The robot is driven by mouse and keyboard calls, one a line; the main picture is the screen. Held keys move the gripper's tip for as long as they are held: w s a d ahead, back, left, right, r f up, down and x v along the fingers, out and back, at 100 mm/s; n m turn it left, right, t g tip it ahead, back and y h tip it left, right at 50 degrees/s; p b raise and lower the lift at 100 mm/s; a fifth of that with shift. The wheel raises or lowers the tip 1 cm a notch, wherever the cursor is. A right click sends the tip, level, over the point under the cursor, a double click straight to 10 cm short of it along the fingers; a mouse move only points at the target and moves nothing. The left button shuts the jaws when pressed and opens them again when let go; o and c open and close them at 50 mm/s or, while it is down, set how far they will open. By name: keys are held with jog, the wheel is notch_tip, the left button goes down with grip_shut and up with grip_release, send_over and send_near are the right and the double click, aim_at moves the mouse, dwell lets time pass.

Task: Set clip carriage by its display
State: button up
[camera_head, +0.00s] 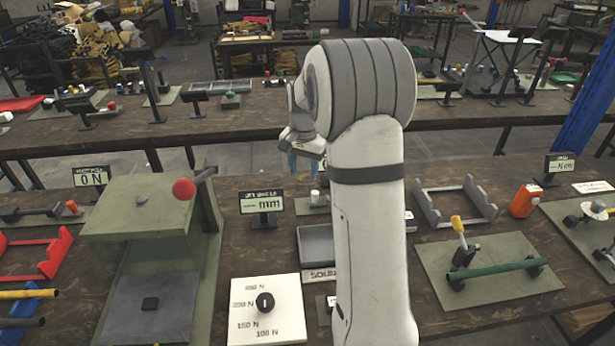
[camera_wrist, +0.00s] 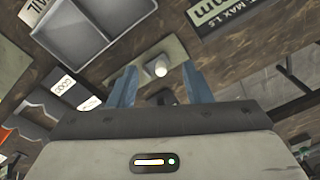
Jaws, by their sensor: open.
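The clip carriage's small white knob (camera_wrist: 160,69) stands on a pale green plate (camera_wrist: 175,47) in the wrist view. In the head view the knob (camera_head: 315,195) shows just left of my arm. My gripper (camera_wrist: 156,85) is open, its two blue fingers on either side of the knob in the picture; I cannot tell whether they are level with it. In the head view my gripper (camera_head: 305,160) is partly hidden by my arm. The display (camera_head: 262,203) beside the carriage reads dashes and "mm". Its "mm" panel (camera_wrist: 232,12) also shows upper right in the wrist view.
A green press (camera_head: 150,225) with a red ball lever (camera_head: 184,189) stands at left. A dial plate (camera_head: 265,310) marked in newtons lies in front. A grey tray (camera_head: 317,245) lies near the carriage. A green fixture with a yellow-tipped lever (camera_head: 457,224) is at right.

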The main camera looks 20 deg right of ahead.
aim_at(315, 192)
jog(key=w+d+f+m, duration=0.1)
jog(key=w+d+f, duration=0.2)
jog(key=w+d+f+m+p, duration=0.1)
jog(key=w+d+f+m, duration=0.1)
jog(key=w+d+f, duration=0.1)
jog(key=shift+w+d+f+g, duration=0.1)
jog(key=shift+d+f+g, duration=0.05)
jog(key=shift+f+g, duration=0.35)
notch_tip(315, 192, down, 8)
jog(key=shift+p, duration=1.05)
grip_shut()
